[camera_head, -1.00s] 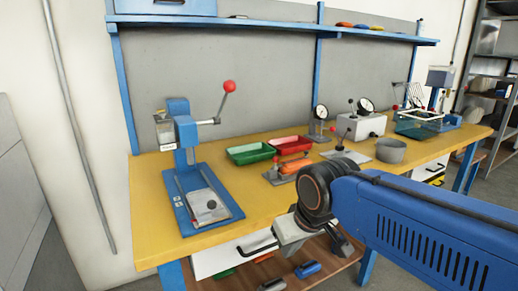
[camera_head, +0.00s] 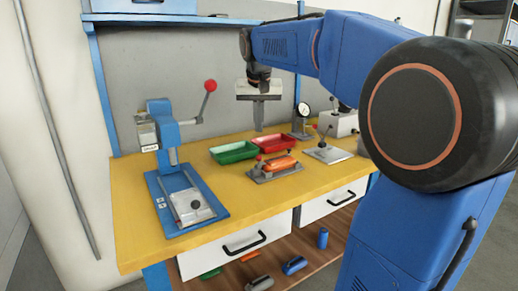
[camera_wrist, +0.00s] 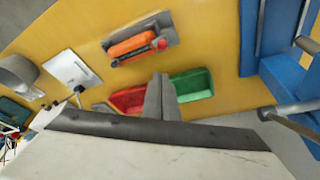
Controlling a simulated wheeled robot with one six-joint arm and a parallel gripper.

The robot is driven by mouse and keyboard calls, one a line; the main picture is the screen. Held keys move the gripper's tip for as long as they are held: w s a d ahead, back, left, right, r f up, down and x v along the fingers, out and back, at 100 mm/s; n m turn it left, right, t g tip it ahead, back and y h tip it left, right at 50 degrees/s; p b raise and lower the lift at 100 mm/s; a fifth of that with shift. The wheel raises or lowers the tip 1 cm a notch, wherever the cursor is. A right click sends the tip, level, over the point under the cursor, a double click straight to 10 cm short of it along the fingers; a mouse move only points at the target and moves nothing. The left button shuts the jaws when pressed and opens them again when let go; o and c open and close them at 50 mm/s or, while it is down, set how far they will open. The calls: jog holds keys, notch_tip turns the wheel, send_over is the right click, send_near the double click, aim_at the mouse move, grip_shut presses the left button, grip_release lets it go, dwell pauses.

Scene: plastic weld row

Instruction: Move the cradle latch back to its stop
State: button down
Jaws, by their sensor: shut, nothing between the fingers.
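A grey cradle plate (camera_head: 268,176) lies on the yellow bench and carries an orange part (camera_head: 279,164). A small red-knobbed lever, seemingly the latch (camera_head: 258,159), stands at its left end. In the wrist view the orange part (camera_wrist: 133,44) and the red latch knob (camera_wrist: 161,44) show at the top middle. Whether the latch is at its stop I cannot tell. My gripper (camera_head: 258,128) is shut and empty, pointing down above the bench, above and behind the cradle. Its fingers (camera_wrist: 160,78) show in the wrist view, apart from the cradle.
A green tray (camera_head: 233,153) and a red tray (camera_head: 277,145) sit behind the cradle. A blue press (camera_head: 163,130) with a red-balled lever stands left. A plate with a lever (camera_head: 327,154), a dial gauge (camera_head: 304,112) and a grey box (camera_head: 340,122) are right. The front bench edge is clear.

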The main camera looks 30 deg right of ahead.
jog(key=shift+s+a+f+x, duration=0.1)
jog(key=shift+s+x, duration=0.1)
jog(key=shift+x, duration=1.35)
jog(key=shift+s+a+f+x, duration=0.1)
jog(key=shift+s+x, duration=0.1)
jog(key=shift+x, duration=1.4)
jog(key=shift+s+a+f+x, duration=0.1)
jog(key=shift+s+x, duration=0.05)
jog(key=shift+x, duration=1.4)
